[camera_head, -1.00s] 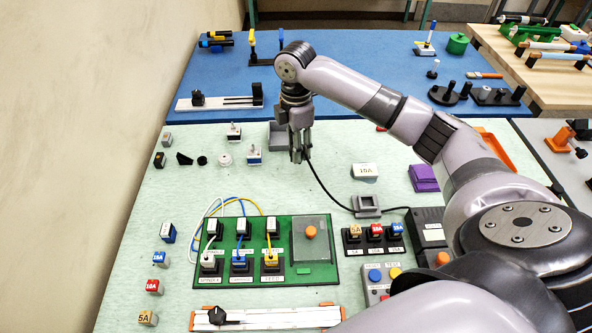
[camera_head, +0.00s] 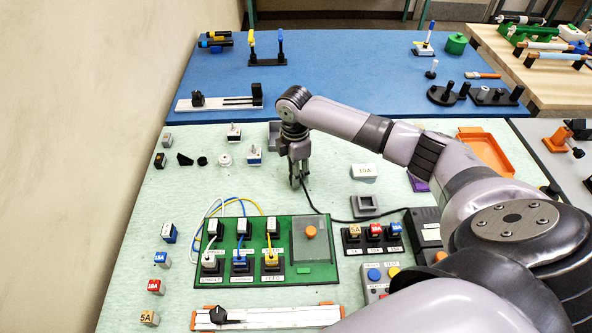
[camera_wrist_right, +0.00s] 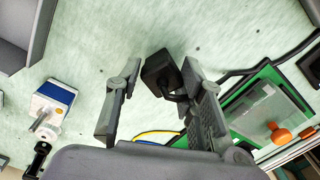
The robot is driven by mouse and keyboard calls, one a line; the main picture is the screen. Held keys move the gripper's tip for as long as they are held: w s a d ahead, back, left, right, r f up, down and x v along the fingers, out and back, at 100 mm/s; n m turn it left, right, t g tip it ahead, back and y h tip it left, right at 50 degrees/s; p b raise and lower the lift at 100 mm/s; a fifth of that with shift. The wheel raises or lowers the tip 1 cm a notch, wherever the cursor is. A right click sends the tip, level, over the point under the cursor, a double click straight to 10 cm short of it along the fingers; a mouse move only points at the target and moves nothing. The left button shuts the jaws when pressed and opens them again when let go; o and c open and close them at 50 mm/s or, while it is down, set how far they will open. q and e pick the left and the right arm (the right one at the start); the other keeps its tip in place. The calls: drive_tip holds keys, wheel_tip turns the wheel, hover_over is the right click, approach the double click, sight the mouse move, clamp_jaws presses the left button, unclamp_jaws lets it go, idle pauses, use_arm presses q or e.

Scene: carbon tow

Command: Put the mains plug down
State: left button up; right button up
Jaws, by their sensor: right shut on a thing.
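My right gripper (camera_head: 298,182) is shut on the black mains plug (camera_wrist_right: 160,68), low over the pale green mat behind the green board. In the right wrist view the plug shows between the finger pads, its far end toward the mat. In the head view the fingers mostly hide the plug. I cannot tell whether it touches the mat. Its black cable (camera_head: 332,216) runs from the gripper to the right, past the grey square socket holder (camera_head: 365,205). My left gripper is not in view.
The green board (camera_head: 210,278) with blue, white and yellow wires stands in front of the gripper. A grey open box (camera_head: 274,133) is behind it. A white 10A block (camera_head: 363,171) lies to the right. Bare mat (camera_head: 330,155) lies between.

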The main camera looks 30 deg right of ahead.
drive_tip(key=o, duration=1.1)
drive_tip(key=shift+f, duration=0.1)
wheel_tip(320, 180, up, 12)
drive_tip(key=shift+w+b, duration=0.15)
drive_tip(key=shift+b, duration=0.3)
